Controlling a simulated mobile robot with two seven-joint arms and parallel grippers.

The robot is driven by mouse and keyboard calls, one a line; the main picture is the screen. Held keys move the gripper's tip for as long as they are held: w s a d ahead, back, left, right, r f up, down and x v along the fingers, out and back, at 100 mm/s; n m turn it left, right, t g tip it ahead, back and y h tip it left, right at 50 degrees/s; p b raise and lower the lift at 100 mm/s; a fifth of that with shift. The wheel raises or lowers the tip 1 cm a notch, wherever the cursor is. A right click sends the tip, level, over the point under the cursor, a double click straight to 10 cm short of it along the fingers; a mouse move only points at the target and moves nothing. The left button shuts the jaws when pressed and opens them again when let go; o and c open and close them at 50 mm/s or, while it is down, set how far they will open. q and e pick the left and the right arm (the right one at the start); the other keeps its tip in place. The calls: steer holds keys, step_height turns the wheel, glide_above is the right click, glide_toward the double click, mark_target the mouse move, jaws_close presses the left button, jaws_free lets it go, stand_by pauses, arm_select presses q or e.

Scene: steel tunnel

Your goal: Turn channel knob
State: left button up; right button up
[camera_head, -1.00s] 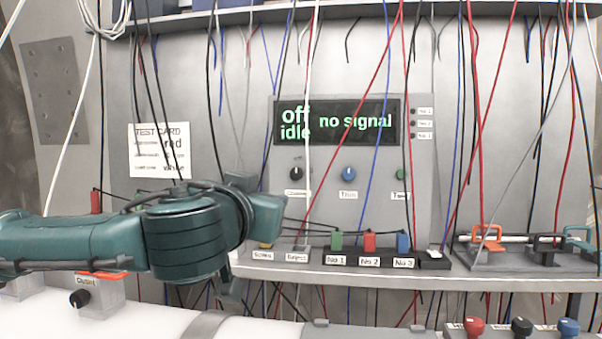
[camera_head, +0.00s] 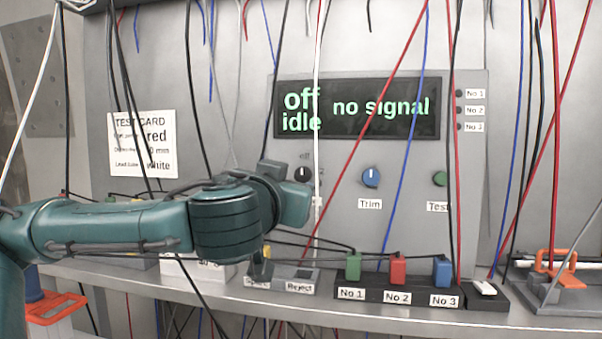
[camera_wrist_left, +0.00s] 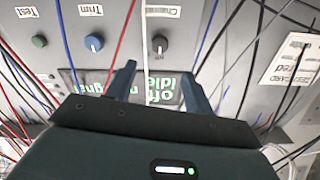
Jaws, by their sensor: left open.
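The channel knob (camera_head: 303,174) is a round black knob with a white mark, on the grey panel below the display (camera_head: 357,108). The display reads "off idle" and "no signal". In the left wrist view the panel appears upside down, with the channel knob (camera_wrist_left: 160,44) and its label (camera_wrist_left: 163,11). My left gripper (camera_head: 290,190) is in front of the panel, close to the knob, and hides its label in the head view. In the left wrist view the gripper (camera_wrist_left: 158,76) has its two fingers apart and nothing between them. The knob shows beyond the fingertips.
The blue Trim knob (camera_head: 371,177) and green Test button (camera_head: 440,178) are to the right. A shelf (camera_head: 240,295) below bears the green, red and blue blocks No 1 to No 3. Thin cables hang before the panel. A test card (camera_head: 143,144) is at left.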

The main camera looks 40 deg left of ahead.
mark_target(301, 175)
arm_select(q)
steer(key=p+x, duration=0.2)
steer(key=x, duration=0.7)
steer(key=shift+w+a, duration=0.15)
steer(key=shift+w, duration=0.15)
steer(key=shift+w+a, duration=0.25)
steer(key=shift+w, duration=0.25)
arm_select(e)
steer(key=shift+s+d+m+g+h, duration=0.3)
steer(key=shift+s+d, duration=0.05)
steer(key=shift+d, duration=0.2)
arm_select(q)
steer(key=shift+c, duration=0.5)
steer(key=c, duration=0.9)
steer(key=shift+o, duration=0.2)
arm_select(e)
steer(key=shift+w, duration=0.1)
